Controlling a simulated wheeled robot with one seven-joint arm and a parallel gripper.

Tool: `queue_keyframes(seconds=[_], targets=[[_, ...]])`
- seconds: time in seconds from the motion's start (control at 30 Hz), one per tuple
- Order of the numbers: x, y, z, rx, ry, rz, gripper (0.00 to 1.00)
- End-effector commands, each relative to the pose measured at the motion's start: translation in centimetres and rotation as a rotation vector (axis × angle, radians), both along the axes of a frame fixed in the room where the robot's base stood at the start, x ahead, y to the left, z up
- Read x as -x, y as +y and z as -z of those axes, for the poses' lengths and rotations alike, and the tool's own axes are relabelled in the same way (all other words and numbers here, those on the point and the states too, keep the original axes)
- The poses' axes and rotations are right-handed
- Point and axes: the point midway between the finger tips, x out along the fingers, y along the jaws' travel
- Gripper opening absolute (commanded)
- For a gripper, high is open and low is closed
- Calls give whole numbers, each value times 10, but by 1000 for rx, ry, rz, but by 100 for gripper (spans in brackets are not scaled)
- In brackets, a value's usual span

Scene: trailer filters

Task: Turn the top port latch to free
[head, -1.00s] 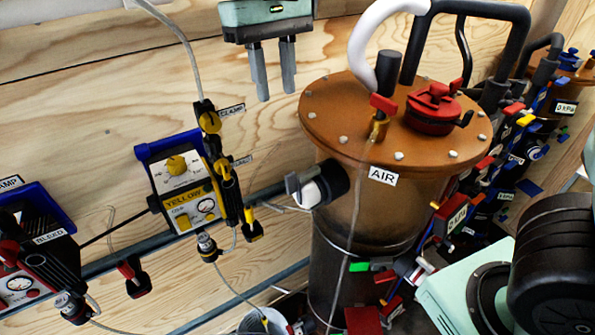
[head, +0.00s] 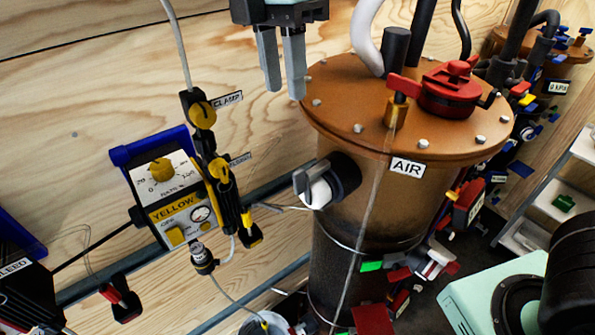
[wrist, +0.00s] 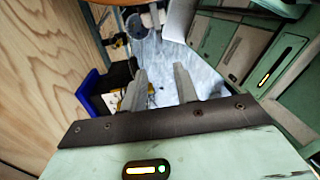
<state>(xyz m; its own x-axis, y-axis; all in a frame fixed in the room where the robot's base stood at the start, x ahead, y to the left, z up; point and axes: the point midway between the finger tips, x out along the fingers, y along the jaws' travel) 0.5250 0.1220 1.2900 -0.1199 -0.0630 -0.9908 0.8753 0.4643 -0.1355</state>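A red latch-like fitting (head: 449,90) sits on top of the copper-coloured lid (head: 345,122) of the tall cylinder. A small red lever (head: 403,84) on a brass valve stands beside it, above the AIR label (head: 406,167). I cannot tell for certain which is the top port latch. A grey-and-white knob (head: 316,188) sticks out of a dark port on the cylinder's side. My gripper (head: 284,95) is open and empty, left of the lid, pointing down. In the wrist view its two fingers (wrist: 161,72) stand apart with nothing between them.
A yellow-labelled control box (head: 170,195) with dial and gauge is on the wooden wall at left. A white hose (head: 366,38) and dark pipes rise from the lid. Grey shelves (head: 545,205) stand at right. Bare plywood lies left of my gripper.

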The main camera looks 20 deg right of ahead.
Motion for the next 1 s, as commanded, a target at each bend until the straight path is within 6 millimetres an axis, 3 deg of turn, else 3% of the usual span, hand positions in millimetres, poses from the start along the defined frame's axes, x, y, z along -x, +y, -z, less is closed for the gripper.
queue_keyframes(seconds=[0.6,0.8,1.0], targets=[[16,-9,123,3,4,2,30],[19,-10,147,2,3,4,30],[19,-11,155,1,1,4,30]])
